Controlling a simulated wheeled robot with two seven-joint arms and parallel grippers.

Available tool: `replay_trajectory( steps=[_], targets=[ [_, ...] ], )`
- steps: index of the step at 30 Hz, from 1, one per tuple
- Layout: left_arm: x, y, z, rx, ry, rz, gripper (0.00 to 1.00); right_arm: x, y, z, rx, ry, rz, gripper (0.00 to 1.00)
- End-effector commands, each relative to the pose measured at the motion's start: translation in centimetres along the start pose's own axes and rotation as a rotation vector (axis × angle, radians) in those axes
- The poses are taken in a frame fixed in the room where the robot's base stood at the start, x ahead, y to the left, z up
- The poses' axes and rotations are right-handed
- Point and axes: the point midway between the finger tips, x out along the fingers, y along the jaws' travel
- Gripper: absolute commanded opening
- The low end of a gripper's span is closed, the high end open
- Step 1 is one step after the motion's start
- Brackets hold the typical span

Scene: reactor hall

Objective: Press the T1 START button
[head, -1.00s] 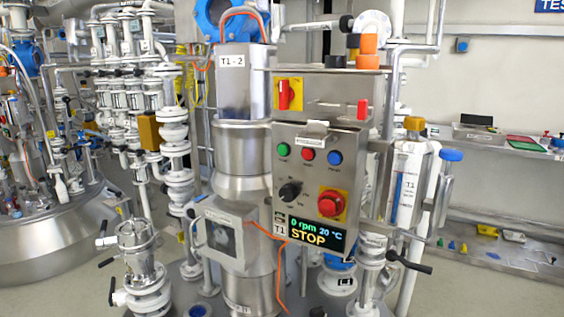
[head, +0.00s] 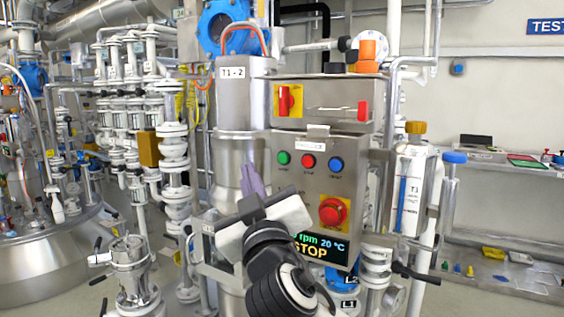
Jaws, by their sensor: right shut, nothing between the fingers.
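The steel T1 control box (head: 355,190) stands in the middle of the head view. Its green button (head: 283,158) is at the upper left of the front face, with a small label beneath that is hard to read. A red button (head: 308,161) and a blue button (head: 336,164) sit to its right. My right gripper (head: 250,178) is shut and empty, its fingers pointing up, below and left of the green button and apart from it in the picture. Its body and wrist hide the black knob and part of the display (head: 322,248), which reads STOP. My left gripper is not in view.
A red emergency stop (head: 333,211) sticks out low on the box. A red-and-yellow switch (head: 287,99) is on the upper box.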

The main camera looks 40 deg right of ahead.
Motion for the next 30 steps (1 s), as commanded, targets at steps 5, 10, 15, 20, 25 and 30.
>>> replay_trajectory(
  steps=[5, 10, 15, 20, 25, 30],
  targets=[
    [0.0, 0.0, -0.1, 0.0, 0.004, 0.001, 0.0, 0.0, 0.0, 0.1, -0.001, -0.001, -0.002, 0.0],
    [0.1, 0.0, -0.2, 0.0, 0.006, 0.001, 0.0, 0.6, 0.4, 0.5, -0.004, -0.001, -0.001, 0.0],
    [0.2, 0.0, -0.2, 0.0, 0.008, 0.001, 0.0, 2.0, 1.5, 1.6, -0.008, -0.001, 0.001, 0.0],
    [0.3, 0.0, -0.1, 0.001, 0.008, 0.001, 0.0, 3.7, 2.6, 2.8, -0.007, -0.002, 0.0, 0.0],
    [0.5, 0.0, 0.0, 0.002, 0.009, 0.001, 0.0, 5.1, 3.6, 4.0, -0.003, -0.003, -0.001, 0.0],
    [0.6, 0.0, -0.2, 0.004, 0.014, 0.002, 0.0, 5.9, 4.2, 4.5, -0.001, -0.002, -0.003, 0.0]
  ],
)
